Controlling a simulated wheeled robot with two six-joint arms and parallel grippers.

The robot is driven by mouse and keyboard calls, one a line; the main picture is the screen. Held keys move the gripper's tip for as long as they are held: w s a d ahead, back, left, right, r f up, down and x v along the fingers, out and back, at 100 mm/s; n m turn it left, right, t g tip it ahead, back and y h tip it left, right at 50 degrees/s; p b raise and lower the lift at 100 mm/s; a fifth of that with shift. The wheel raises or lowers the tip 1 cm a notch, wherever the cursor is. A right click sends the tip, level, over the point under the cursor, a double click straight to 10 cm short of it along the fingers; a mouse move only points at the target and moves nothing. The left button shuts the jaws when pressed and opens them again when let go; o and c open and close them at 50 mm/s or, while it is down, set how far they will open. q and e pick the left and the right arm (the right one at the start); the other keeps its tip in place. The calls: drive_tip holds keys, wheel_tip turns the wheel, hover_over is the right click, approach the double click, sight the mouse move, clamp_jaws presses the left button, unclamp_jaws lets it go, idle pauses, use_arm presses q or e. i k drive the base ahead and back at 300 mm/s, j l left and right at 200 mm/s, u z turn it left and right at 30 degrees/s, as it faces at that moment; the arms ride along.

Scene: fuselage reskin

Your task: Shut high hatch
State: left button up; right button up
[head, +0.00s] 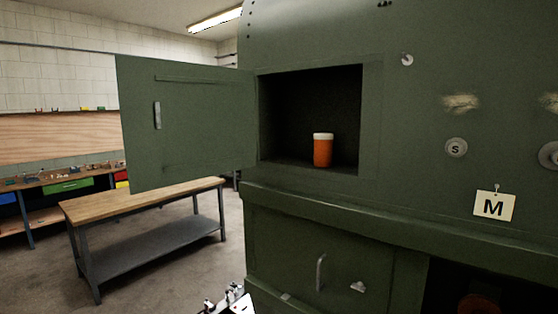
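The high hatch door (190,125) is a green panel with a pale handle (157,115) near its far left edge. It stands wide open, swung out to the left of the high compartment (311,100) in the green fuselage wall. Inside the compartment an orange jar with a white lid (323,150) stands upright on the floor. A pale metallic part, apparently my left gripper (230,300), shows at the bottom edge, well below the door and apart from it. It is mostly cut off, so its fingers cannot be made out. My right gripper is not in view.
Below a ledge (380,225) is a lower panel with a handle (320,272), beside a dark opening at bottom right. A tag marked M (494,206) hangs on the wall. A wood-topped bench (145,200) stands behind the door, with open floor around it.

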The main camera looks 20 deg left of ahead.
sight(208, 130)
drive_tip(key=i+j+z, duration=0.2)
drive_tip(key=j, duration=0.45)
drive_tip(key=j+z, duration=0.25)
drive_tip(key=j, duration=0.4)
drive_tip(key=k+j+z, duration=0.2)
drive_tip(key=j, duration=0.45)
drive_tip(key=j+z, duration=0.25)
drive_tip(key=j, duration=0.45)
drive_tip(key=k+j+z, duration=0.2)
drive_tip(key=j, duration=0.45)
drive_tip(key=i, duration=0.15)
